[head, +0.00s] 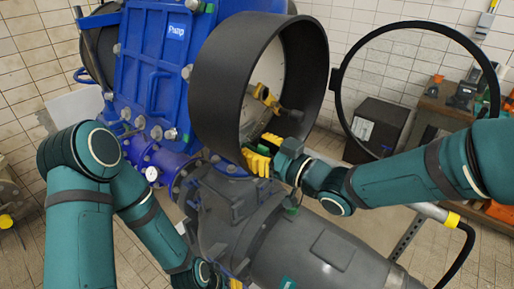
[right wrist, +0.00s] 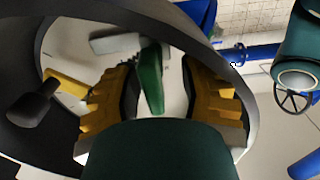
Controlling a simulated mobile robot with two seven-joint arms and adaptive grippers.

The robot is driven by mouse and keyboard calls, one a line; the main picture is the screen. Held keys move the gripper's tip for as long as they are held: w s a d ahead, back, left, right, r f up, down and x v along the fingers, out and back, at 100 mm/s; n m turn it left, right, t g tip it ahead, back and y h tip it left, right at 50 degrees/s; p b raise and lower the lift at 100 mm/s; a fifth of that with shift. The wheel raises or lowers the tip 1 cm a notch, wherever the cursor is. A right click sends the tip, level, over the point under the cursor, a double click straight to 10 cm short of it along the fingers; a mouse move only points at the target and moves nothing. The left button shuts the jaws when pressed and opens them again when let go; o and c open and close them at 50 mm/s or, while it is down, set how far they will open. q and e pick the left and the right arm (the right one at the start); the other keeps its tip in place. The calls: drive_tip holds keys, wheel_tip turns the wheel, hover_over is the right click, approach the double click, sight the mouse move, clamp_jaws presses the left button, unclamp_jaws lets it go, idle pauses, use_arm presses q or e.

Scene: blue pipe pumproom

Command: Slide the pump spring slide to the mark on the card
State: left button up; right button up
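My right gripper (head: 258,162) reaches into the lower front of the round black housing (head: 232,75). In the right wrist view its yellow fingers (right wrist: 160,100) are spread. A green handle-like piece (right wrist: 151,78) lies between them with gaps on both sides, beside a grey bar (right wrist: 115,43); this may be the spring slide, but I cannot be sure. A pale surface (right wrist: 85,70) lies behind; I cannot make out the card's mark. My left gripper (head: 236,284) is mostly cut off at the bottom edge of the head view, so its fingers cannot be judged.
A yellow lever (head: 264,97) with a dark knob (head: 291,114) sits inside the housing, left of my fingers in the wrist view. The housing wall surrounds the gripper closely. The blue pump (head: 165,60) stands left, a ring-shaped door (head: 343,85) hangs open right, and a grey motor (head: 320,250) lies below.

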drive_tip(key=shift+d, duration=0.1)
drive_tip(key=v, duration=1.2)
drive_tip(key=w+d+f+m+h+b, duration=0.1)
drive_tip(key=w+f+m+h, duration=0.25)
drive_tip(key=f, duration=0.75)
drive_tip(key=w+d+f+m+h+b, duration=0.15)
drive_tip(key=f+m+h, duration=0.25)
drive_tip(key=f, duration=0.6)
drive_tip(key=s+f+m+g+h, duration=0.1)
drive_tip(key=s+f+g, duration=0.3)
drive_tip(key=f, duration=0.7)
drive_tip(key=s+f+m+g+h, duration=0.2)
drive_tip(key=s+f+m+g, duration=0.2)
drive_tip(key=s+f, duration=0.4)
wheel_tip(320, 180, down, 3)
drive_tip(key=shift+s+d+f+g+b, duration=0.2)
drive_tip(key=shift+s+d+g+b, duration=0.05)
drive_tip(key=shift+d+g+b, duration=0.05)
